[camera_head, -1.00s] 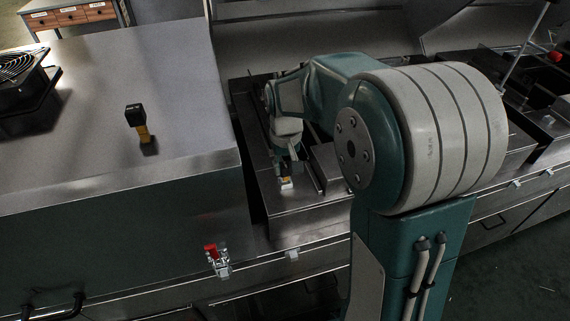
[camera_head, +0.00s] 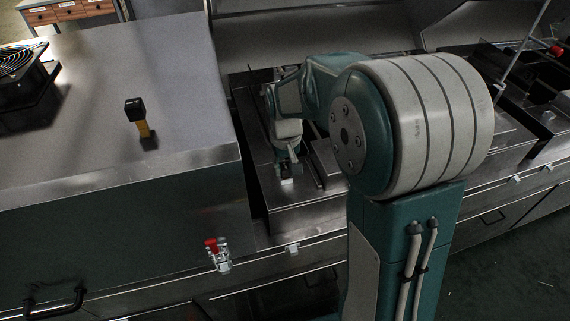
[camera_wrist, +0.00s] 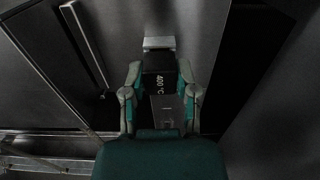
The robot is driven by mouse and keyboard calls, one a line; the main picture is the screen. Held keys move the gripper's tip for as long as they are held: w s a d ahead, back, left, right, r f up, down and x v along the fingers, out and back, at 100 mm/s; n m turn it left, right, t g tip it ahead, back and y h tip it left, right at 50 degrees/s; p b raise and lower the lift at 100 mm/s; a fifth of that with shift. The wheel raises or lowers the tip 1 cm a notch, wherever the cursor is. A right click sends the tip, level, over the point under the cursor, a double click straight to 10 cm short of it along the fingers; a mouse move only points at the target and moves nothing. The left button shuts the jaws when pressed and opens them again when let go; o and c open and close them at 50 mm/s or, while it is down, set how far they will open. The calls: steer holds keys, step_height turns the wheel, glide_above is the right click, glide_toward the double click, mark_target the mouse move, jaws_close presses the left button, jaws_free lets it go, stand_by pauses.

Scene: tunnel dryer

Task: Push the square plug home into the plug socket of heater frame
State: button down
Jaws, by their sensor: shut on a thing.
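My gripper (camera_wrist: 160,70) is shut on a dark, square-sided block marked 400 °C, which I take to be the square plug (camera_wrist: 160,64). One finger is on each side of it. A light grey block (camera_wrist: 159,43), probably the plug socket, shows just beyond the plug. I cannot tell how deep the plug sits in it. In the head view my gripper (camera_head: 287,160) points down over the heater frame (camera_head: 300,216), close above a small pale block (camera_head: 287,182). The plug's lower end is hidden there.
A metal housing (camera_head: 90,190) stands left of the frame, with a black-headed yellow part (camera_head: 141,118) and a fan (camera_head: 20,75) on top. A red-handled clamp (camera_head: 217,254) is on the front edge. A raised metal block lies just right of my gripper.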

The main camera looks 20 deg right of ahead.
mark_target(285, 165)
steer(key=shift+f, duration=0.1)
steer(key=shift+c, duration=1.5)
jaws_free()
step_height(285, 165, up, 12)
